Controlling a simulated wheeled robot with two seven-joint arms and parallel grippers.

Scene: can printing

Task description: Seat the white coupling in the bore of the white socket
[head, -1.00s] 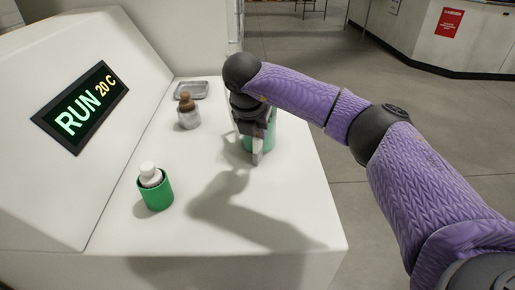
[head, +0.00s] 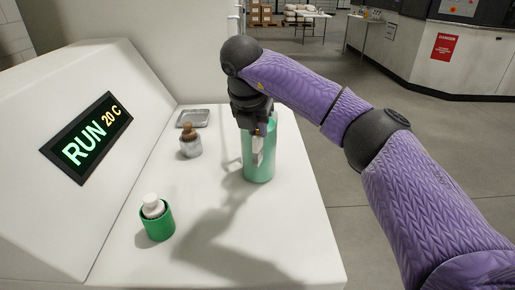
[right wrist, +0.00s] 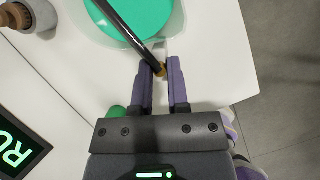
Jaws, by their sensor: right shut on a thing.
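A small white stepped piece, likely the white coupling (head: 152,202), sits upright in a green cup-shaped holder (head: 160,228) at the front left of the white table. Behind it, a brown knobbed piece (head: 188,131) sits on a whitish-grey round socket (head: 190,149); both also show at the upper left of the right wrist view. My right gripper (head: 258,158) is in front of the teal container. In the right wrist view, its fingers (right wrist: 160,80) are closed about the gold-tipped end of a dark rod (right wrist: 128,32) that crosses the container. My left gripper is in neither view.
The teal container (head: 260,172) stands near the table's right edge; its teal round inside (right wrist: 135,15) shows from above. A grey tray (head: 194,118) lies at the back. A sloped panel with a RUN display (head: 88,138) bounds the left. The table's front middle is clear.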

